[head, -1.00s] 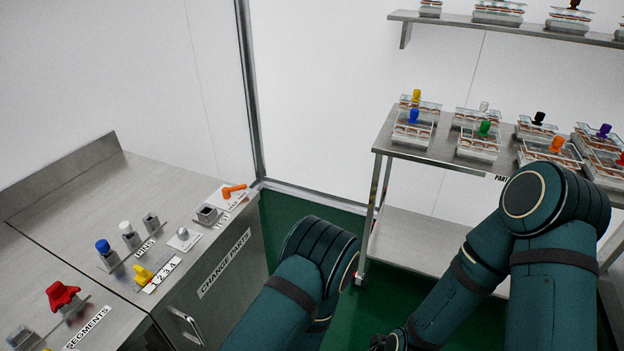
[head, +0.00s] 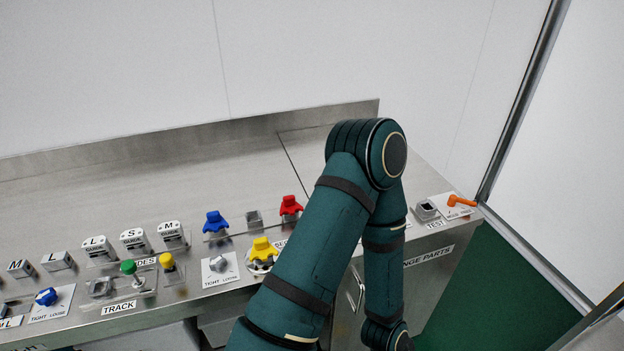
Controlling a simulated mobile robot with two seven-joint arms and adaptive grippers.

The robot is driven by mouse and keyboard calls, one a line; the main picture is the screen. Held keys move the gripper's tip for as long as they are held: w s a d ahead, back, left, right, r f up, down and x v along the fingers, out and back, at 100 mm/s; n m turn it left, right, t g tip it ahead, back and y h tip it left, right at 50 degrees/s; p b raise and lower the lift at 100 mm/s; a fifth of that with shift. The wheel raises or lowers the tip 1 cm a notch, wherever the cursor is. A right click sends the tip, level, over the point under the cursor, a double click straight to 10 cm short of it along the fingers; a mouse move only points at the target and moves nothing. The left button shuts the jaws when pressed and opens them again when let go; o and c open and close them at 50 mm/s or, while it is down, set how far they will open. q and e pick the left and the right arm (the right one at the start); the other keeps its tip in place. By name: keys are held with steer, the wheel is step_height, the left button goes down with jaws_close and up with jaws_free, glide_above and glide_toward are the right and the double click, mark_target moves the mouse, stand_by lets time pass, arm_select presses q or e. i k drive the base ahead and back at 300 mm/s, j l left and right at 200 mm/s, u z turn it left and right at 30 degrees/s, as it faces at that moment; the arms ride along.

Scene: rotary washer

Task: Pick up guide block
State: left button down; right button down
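Three light guide blocks marked GUIDE stand in a row on the steel counter at left in the head view: the L block (head: 97,248), the S block (head: 134,240) and the M block (head: 172,235). They stand upright behind a metal plate with green and yellow knobs. One of my arms, apparently the left, crosses the middle of the view with its elbow high. Its forearm runs down to the bottom edge, to the right of the guide blocks and well apart from them. Neither gripper's fingers show.
The steel counter (head: 190,170) has a low backsplash and is bare behind the blocks. A blue knob (head: 215,221), a red knob (head: 290,206) and a yellow knob (head: 262,249) stand right of the guides. An orange handle (head: 461,202) sits near the right end. Green floor (head: 490,290) is clear there.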

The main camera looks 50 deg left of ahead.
mark_target(173, 229)
steer(key=u, duration=2.65)
